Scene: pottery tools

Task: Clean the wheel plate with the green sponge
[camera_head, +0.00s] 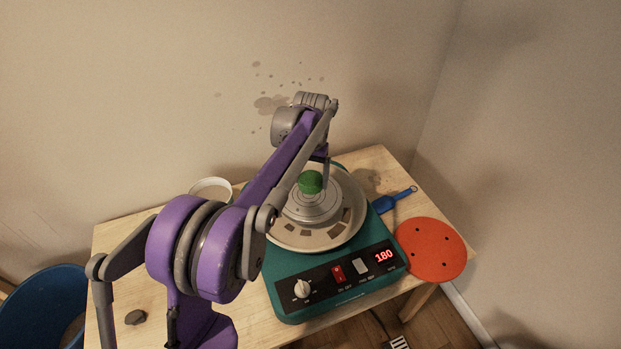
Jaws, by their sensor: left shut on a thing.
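The green sponge (311,182) is a small rounded block over the middle of the wheel plate (317,211), a grey round disc on the pottery wheel. My left arm reaches in from the lower left. My left gripper (321,172) is shut on the green sponge from above. The arm hides part of the gripper and the wheel's left side. I cannot tell whether the sponge touches the plate. My right gripper is not in view.
The teal wheel base (330,304) shows 180 on its display. Its pale splash pan (288,243) holds brown patches. On the wooden table (117,288) are an orange disc (432,251), a blue-handled tool (392,201), a white bowl (211,187) and a dark lump (135,317). A wall stands behind.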

